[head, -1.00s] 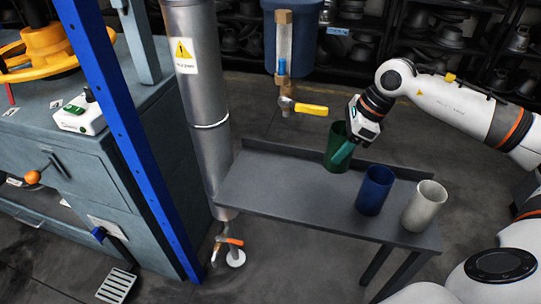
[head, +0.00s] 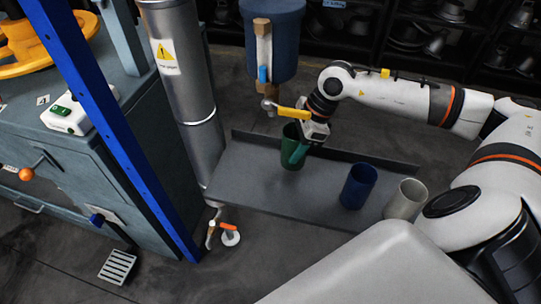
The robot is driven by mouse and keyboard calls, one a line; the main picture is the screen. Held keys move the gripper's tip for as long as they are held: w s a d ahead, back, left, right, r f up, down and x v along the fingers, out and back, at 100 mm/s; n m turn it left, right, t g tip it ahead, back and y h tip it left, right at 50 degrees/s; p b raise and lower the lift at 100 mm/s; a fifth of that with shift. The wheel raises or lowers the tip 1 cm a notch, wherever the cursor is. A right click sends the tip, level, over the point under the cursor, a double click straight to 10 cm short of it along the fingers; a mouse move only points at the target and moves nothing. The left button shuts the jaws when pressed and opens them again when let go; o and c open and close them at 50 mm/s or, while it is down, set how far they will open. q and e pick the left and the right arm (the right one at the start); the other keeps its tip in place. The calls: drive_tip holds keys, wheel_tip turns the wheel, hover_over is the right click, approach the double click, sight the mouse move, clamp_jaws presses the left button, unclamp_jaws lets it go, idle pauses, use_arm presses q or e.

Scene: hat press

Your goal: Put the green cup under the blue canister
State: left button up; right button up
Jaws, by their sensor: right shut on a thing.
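The green cup (head: 290,158) stands upright at the back of the grey shelf, just to the right of and below the tap of the blue canister (head: 272,40). My right gripper (head: 300,150) is shut on the cup's right side. I cannot tell whether the cup's base touches the shelf. The canister hangs above, with a brass fitting, a sight tube and a tap with a yellow lever (head: 290,113). The lever passes in front of the cup's rim and my gripper in the picture. My left gripper is not in view.
A blue cup (head: 358,187) and a white cup (head: 405,200) stand on the shelf's right part. The shelf's (head: 245,185) left part is bare. A metal pipe (head: 188,80) and a blue post (head: 110,125) stand to the left.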

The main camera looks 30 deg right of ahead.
drive_tip(key=shift+w+a+f, duration=0.3)
drive_tip(key=shift+a, duration=0.25)
drive_tip(key=shift+w+a+f, duration=0.25)
drive_tip(key=shift+a, duration=0.25)
drive_tip(key=a+f, duration=0.1)
drive_tip(key=w+a, duration=0.1)
drive_tip(key=a+f, duration=0.1)
drive_tip(key=shift+w+f, duration=0.3)
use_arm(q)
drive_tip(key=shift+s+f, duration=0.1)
use_arm(e)
drive_tip(key=shift+f, duration=0.1)
drive_tip(key=o, duration=0.9)
drive_tip(key=shift+s, duration=0.1)
drive_tip(key=shift+o, duration=0.6)
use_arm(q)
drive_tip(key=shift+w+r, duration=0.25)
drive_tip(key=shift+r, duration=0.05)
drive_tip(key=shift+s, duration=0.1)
